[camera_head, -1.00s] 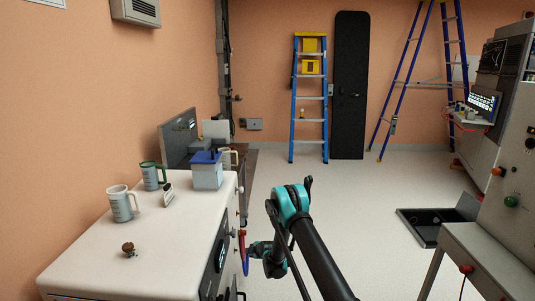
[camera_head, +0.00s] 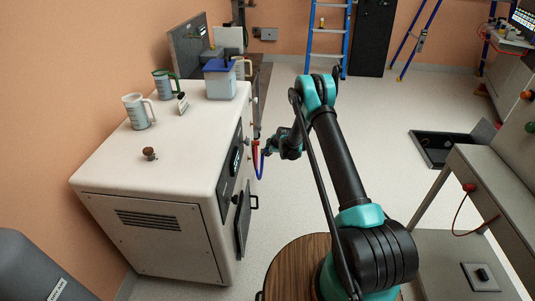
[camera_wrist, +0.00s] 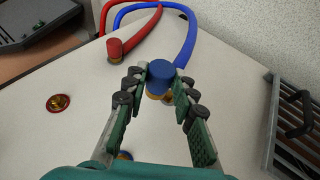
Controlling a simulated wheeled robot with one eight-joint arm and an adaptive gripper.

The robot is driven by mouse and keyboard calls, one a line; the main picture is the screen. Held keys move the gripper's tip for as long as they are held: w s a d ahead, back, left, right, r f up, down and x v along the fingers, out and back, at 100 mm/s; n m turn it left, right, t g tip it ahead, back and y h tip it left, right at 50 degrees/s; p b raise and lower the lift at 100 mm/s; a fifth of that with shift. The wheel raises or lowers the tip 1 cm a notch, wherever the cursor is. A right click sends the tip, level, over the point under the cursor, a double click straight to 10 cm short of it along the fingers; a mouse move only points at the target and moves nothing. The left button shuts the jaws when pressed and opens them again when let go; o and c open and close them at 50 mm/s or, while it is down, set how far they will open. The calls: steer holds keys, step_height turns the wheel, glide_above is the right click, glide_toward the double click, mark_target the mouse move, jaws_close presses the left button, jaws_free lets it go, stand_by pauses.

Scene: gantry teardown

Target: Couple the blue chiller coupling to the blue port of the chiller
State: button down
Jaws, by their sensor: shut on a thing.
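The blue coupling (camera_wrist: 160,74) is between the fingertips of my gripper (camera_wrist: 160,82), which is shut on it. A blue hose (camera_wrist: 189,36) runs from it. The chiller is the white cabinet (camera_head: 165,178) at left in the head view; its pale face (camera_wrist: 82,135) fills the wrist view. A blue-edged fitting, seemingly the blue port (camera_wrist: 123,155), shows low in the wrist view, partly hidden by my gripper. It is apart from the coupling. In the head view my gripper (camera_head: 269,150) is beside the chiller's right side, small and hard to make out.
A red coupling (camera_wrist: 115,47) on a red hose and a red-ringed port (camera_wrist: 58,103) are to the left. A grated panel with a handle (camera_wrist: 292,120) is at right. Mugs (camera_head: 139,111) and a blue-lidded box (camera_head: 220,80) stand on the chiller top. Open floor lies beyond my arm.

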step_height(320, 180, up, 9)
steer(key=s+d+g, duration=0.1)
steer(key=g, duration=0.2)
steer(key=shift+s+d+m, duration=0.15)
steer(key=shift+s+m, duration=0.05)
steer(key=shift+m, duration=0.1)
steer(key=shift+r, duration=0.1)
steer(key=shift+w+a, duration=0.1)
steer(key=shift+a, duration=2.7)
steer(key=shift+a, duration=1.55)
steer(key=c, duration=1.2)
jaws_free()
steer(key=shift+o, duration=0.2)
steer(key=shift+r, duration=0.1)
